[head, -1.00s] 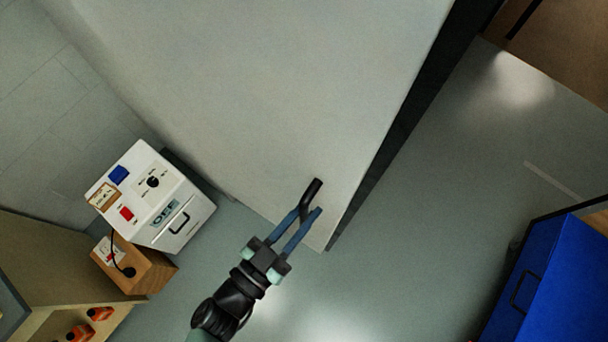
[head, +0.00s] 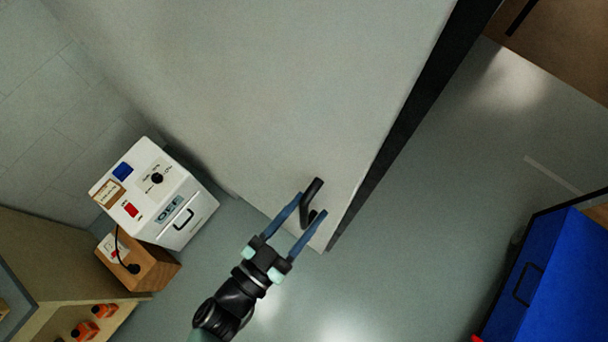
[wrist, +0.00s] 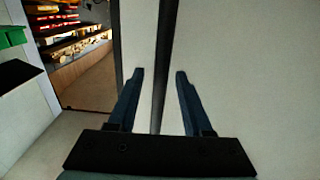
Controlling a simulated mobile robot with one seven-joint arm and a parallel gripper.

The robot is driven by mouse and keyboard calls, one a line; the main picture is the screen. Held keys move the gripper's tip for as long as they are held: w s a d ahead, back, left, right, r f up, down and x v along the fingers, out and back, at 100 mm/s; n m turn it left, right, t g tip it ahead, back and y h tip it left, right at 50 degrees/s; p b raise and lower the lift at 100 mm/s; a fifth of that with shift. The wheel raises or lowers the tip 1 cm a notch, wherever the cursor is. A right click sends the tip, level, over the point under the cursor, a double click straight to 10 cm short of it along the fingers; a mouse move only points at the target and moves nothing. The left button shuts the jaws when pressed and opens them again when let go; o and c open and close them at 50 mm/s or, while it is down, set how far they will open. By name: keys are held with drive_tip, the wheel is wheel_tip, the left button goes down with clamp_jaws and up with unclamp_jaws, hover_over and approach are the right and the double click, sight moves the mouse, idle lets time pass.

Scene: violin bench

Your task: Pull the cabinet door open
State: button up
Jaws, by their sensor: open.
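The cabinet door (head: 270,90) is a large pale grey panel filling the upper middle of the head view. A dark edge runs down its right side. A black bar handle (head: 310,192) sits near its lower right corner. My gripper (head: 312,204) is open, with its two blue fingers on either side of the handle in the head view. I cannot tell whether they touch it. In the wrist view, the open fingers (wrist: 159,73) point toward the pale panel, with a dark upright strip between them. No opening along the door shows clearly.
A white box (head: 155,195) with knobs and labels stands at left, near a wooden block (head: 150,267) and a bench with orange items. A blue cabinet (head: 545,280) stands at lower right. Clear grey floor (head: 420,240) lies between. Lit shelves (wrist: 75,45) show in the wrist view.

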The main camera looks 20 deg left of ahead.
drive_tip(key=shift+s, duration=0.1)
drive_tip(key=b+v, duration=0.4)
drive_tip(key=v, duration=0.8)
drive_tip(key=shift+s+a, duration=0.2)
drive_tip(key=shift+s, duration=0.15)
